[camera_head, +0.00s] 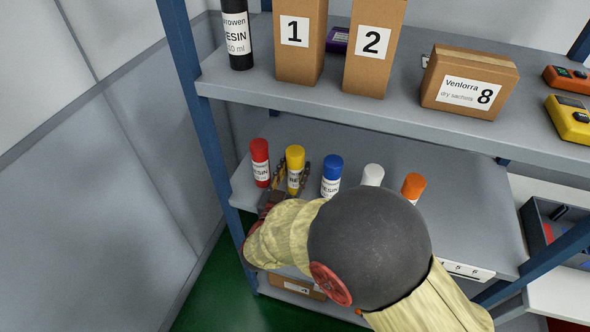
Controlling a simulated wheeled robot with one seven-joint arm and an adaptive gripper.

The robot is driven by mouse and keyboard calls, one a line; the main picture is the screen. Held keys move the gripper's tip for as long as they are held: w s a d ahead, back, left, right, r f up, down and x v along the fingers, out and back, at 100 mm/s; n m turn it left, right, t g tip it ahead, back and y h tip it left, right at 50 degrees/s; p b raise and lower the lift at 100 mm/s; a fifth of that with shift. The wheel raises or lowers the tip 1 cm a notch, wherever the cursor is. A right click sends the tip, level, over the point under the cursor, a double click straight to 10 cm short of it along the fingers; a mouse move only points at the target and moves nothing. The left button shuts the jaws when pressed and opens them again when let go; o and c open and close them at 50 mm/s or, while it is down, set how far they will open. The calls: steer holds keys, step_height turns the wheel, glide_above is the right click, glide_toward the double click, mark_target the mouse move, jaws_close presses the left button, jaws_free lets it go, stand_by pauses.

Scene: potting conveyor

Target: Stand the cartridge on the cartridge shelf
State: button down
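A yellow-capped resin cartridge (295,158) stands upright, or nearly so, in a row on the middle shelf (455,185). My gripper (293,178) reaches in from the front, with one finger on each side of this cartridge. The fingers are close to its sides, but I cannot tell whether they press on it. Its lower part is partly hidden by my gripper. In the same row are a red cartridge (260,162) to its left and blue (332,175), white (373,175) and orange (413,187) cartridges to its right. My arm hides the lower parts of the white and orange ones.
The upper shelf (400,105) overhangs the row. It bears a black cartridge (237,35), box 1 (300,55), box 2 (372,60), box 8 (469,85) and a yellow device (570,120). A blue post (195,100) stands at the left. The middle shelf is clear right of the orange cartridge.

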steer(key=shift+f, duration=0.15)
steer(key=c, duration=1.2)
jaws_free()
steer(key=shift+s+a+r, duration=0.15)
steer(key=shift+s+r, duration=0.1)
steer(key=shift+s, duration=0.05)
steer(key=p+v, duration=0.2)
steer(key=v, duration=0.9)
steer(key=shift+s, duration=0.25)
